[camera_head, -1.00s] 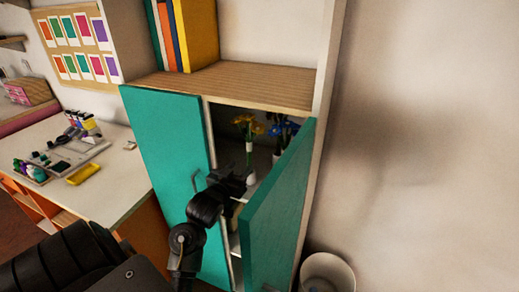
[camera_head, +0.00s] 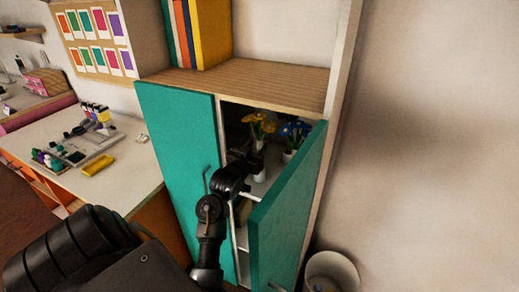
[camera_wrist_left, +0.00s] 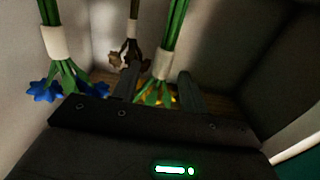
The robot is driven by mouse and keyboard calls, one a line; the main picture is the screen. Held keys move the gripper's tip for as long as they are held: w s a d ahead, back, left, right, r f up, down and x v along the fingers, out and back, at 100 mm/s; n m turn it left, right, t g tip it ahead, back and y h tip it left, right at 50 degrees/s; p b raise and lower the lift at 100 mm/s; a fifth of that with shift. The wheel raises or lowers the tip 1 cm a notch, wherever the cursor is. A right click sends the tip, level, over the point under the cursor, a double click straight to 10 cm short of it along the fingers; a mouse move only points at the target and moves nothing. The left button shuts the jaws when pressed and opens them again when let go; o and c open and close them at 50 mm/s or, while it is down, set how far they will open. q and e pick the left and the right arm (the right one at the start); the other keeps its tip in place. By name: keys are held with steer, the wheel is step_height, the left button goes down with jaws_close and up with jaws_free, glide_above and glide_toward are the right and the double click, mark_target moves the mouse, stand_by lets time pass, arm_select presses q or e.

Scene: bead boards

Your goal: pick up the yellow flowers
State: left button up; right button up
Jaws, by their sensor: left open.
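The yellow flowers (camera_head: 259,123) stand in the cabinet behind the half-open right teal door. In the left wrist view, which looks upside down, their green stems (camera_wrist_left: 171,35) with a pale band hang between my fingers, and the yellow heads (camera_wrist_left: 172,98) are mostly hidden behind the gripper body. My left gripper (camera_head: 257,150) reaches into the cabinet opening, just in front of the yellow flowers. In the left wrist view the gripper (camera_wrist_left: 158,82) is open, with one finger on each side of the flowers. My right gripper is not in view.
Blue flowers (camera_head: 295,130) stand right of the yellow ones. A brown flower (camera_wrist_left: 127,55) shows close by in the wrist view. The right teal door (camera_head: 288,205) is close beside my arm; the left door (camera_head: 180,150) is shut. A white bin (camera_head: 331,270) stands at lower right.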

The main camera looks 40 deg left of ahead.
mark_target(258, 143)
arm_select(q)
steer(key=p+x, duration=0.1)
steer(key=x, duration=0.2)
steer(key=shift+w+a, duration=0.25)
steer(key=shift+w, duration=0.05)
jaws_close()
steer(key=shift+r, duration=0.1)
